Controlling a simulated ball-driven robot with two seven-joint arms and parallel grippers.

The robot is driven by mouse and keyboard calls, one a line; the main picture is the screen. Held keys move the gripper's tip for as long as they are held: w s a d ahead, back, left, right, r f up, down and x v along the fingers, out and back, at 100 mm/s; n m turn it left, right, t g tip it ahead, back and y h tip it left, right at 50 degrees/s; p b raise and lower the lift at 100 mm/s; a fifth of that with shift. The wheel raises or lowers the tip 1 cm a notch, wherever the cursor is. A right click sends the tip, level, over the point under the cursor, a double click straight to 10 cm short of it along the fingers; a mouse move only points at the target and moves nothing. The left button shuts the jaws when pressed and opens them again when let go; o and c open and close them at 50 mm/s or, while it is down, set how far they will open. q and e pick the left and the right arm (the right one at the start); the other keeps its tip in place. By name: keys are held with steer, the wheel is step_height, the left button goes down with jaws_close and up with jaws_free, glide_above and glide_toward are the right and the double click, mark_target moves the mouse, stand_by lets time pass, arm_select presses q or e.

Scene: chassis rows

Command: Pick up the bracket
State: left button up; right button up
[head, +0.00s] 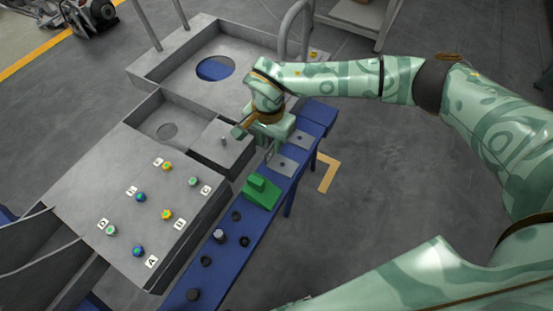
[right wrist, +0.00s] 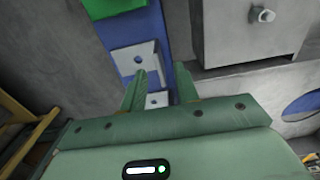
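Two grey plates with a hole each, which look like brackets, lie on the narrow blue rail (head: 230,262). The nearer bracket (head: 287,167) also shows in the right wrist view (right wrist: 136,62). The farther bracket (head: 302,139) shows partly between my fingers in the right wrist view (right wrist: 159,99). My right gripper (head: 268,154) points down over the rail beside these plates. In the right wrist view its two fingers (right wrist: 160,88) are apart with nothing held between them. Whether a finger touches a plate I cannot tell. My left gripper is out of view.
A green block (head: 262,191) sits on the rail in front of the brackets. Several dark round parts and a metal cylinder (head: 219,237) stand nearer along it. A grey panel with coloured knobs (head: 120,180) and a grey box with a peg (head: 224,141) border the rail's left.

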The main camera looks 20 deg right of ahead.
mark_target(270, 147)
step_height(270, 147, down, 4)
steer(key=shift+f+b, duration=0.1)
steer(key=shift+b, duration=0.6)
steer(key=shift+r, duration=0.2)
jaws_close()
steer(key=shift+r, duration=0.1)
